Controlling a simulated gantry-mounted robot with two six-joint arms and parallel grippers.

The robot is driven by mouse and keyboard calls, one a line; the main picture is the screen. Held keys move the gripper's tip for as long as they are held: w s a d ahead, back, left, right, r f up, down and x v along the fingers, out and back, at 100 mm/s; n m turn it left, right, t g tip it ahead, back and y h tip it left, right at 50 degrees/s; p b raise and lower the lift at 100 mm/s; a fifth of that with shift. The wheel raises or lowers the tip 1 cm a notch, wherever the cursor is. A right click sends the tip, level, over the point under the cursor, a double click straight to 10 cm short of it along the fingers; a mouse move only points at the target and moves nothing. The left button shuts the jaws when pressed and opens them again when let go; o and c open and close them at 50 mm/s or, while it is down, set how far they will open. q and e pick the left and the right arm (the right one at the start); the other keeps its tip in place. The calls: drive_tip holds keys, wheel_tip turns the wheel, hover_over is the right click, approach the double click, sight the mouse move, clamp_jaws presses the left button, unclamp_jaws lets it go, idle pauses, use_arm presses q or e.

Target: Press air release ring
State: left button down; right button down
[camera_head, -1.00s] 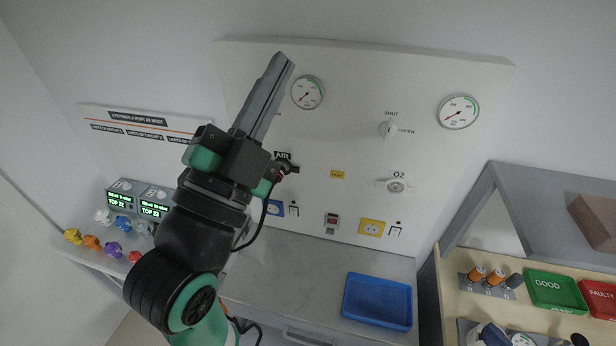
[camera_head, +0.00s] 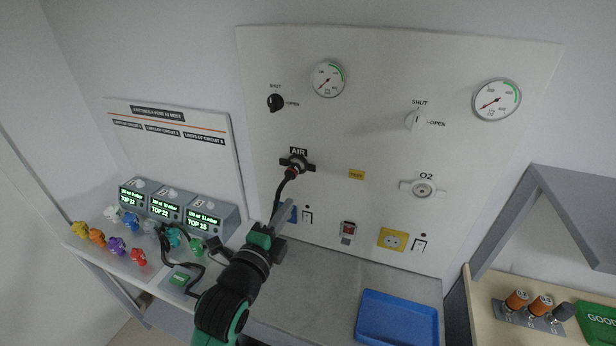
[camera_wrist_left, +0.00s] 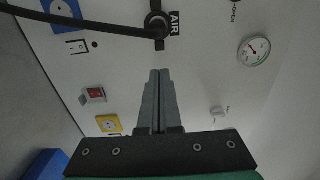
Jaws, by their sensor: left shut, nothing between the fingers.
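The AIR outlet (camera_head: 297,163) is a dark fitting on the white wall panel (camera_head: 345,130), with a black hose (camera_head: 280,190) plugged into it and hanging down. The hose runs off to the left there. My right gripper is not in view.
The O2 outlet (camera_head: 423,188), gauges (camera_head: 328,79) and (camera_head: 497,99), and a yellow socket (camera_head: 393,239) share the panel. Lit monitors (camera_head: 166,207) and colored knobs stand at left. A blue tray (camera_head: 397,318) lies on the counter. A grey shelf (camera_head: 560,225) stands at right.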

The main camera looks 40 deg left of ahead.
sight(312, 169)
use_arm(q)
drive_tip(key=x, duration=1.3)
drive_tip(key=shift+w+a+r+p, duration=0.1)
drive_tip(key=shift+w+p, duration=0.2)
drive_tip(key=shift+w, duration=0.1)
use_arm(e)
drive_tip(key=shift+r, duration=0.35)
